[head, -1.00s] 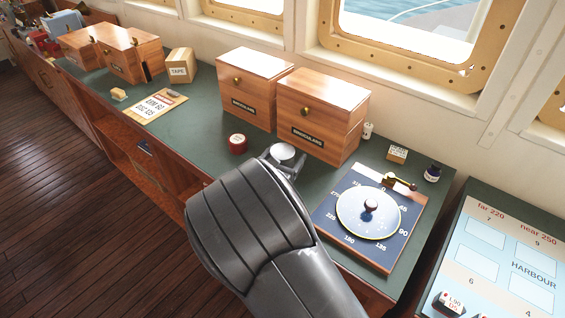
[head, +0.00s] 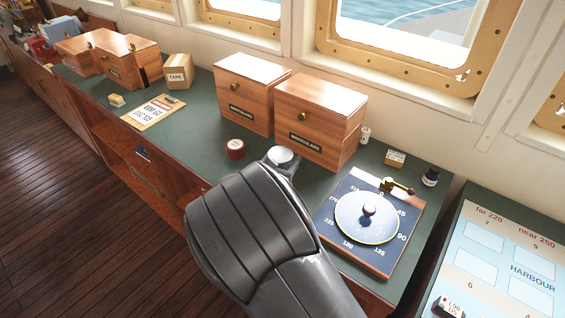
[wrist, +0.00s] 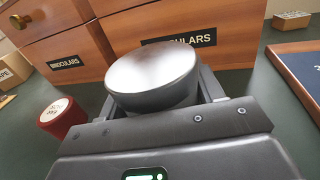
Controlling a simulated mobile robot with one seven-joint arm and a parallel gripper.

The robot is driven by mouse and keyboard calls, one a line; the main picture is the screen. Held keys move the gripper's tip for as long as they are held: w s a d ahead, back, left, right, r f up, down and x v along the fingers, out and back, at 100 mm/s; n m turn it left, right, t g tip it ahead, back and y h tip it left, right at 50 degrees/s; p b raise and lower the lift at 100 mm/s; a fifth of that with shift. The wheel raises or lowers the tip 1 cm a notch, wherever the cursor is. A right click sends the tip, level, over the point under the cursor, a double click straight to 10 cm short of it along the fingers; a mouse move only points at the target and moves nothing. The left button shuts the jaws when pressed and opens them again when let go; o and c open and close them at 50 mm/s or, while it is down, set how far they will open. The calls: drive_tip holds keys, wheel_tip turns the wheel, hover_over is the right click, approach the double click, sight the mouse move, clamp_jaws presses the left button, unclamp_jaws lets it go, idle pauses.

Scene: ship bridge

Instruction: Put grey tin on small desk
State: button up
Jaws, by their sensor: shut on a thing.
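The grey tin (head: 280,156) is a small round metal tin with a pale lid. My gripper (head: 282,168) is shut on it, in front of the right binoculars box. In the wrist view the grey tin (wrist: 154,75) sits upright between the two fingers of my gripper (wrist: 158,98). It hides part of the box behind it. My arm hides the desk top below the tin in the head view, and I cannot tell whether the tin touches the green top. No surface is clearly identifiable as the small desk.
Two wooden binoculars boxes (head: 248,95) (head: 318,118) stand close behind the tin. A red tin (head: 235,149) is just left. A blue dial board (head: 345,245) lies right. A chart panel (head: 500,262) is at far right. The green counter (head: 190,115) has bare room left.

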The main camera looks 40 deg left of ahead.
wheel_tip(320, 180, up, 3)
drive_tip(key=shift+f, duration=0.1)
drive_tip(key=w+d+r+m+h, duration=0.1)
drive_tip(key=w+d+r, duration=0.3)
drive_tip(key=d+r, duration=0.5)
drive_tip(key=w+d+r, duration=0.5)
drive_tip(key=d+r, duration=0.2)
drive_tip(key=d, duration=0.4)
drive_tip(key=w+d+r+m+h, duration=0.1)
drive_tip(key=w+d+r, duration=0.3)
drive_tip(key=d+r, duration=0.6)
drive_tip(key=d+r+h, duration=0.1)
drive_tip(key=d+r, duration=0.1)
drive_tip(key=d, duration=1)
drive_tip(key=w+d+r+h, duration=0.1)
drive_tip(key=d+r, duration=0.1)
drive_tip(key=d, duration=1.1)
drive_tip(key=shift+w+d+m, duration=0.3)
